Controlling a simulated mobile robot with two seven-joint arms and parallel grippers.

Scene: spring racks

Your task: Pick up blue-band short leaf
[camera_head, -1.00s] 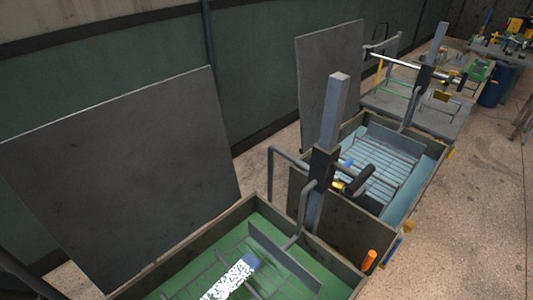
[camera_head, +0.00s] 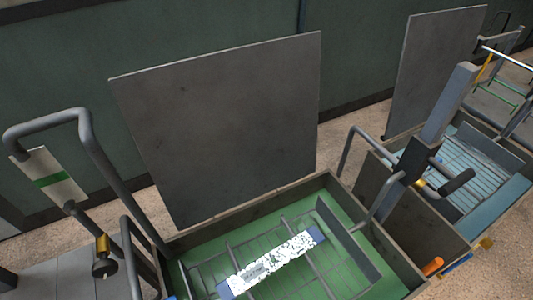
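A pale, white-speckled flat strip (camera_head: 268,263) with blue bands at its ends lies slanted on the wire rack in the green-floored crate (camera_head: 338,188). It looks like the blue-band leaf, but I cannot tell from this view whether it is the short one. A small dark marking shows near its lower left part. Neither of my grippers is in view.
A second crate with a blue floor (camera_head: 505,205) stands to the right, beside a grey post (camera_head: 447,105) with a dark handle (camera_head: 457,181). Large grey panels (camera_head: 225,125) rise behind the crates. Bent grey tubing (camera_head: 50,122) and a green-banded white plate (camera_head: 48,178) stand left.

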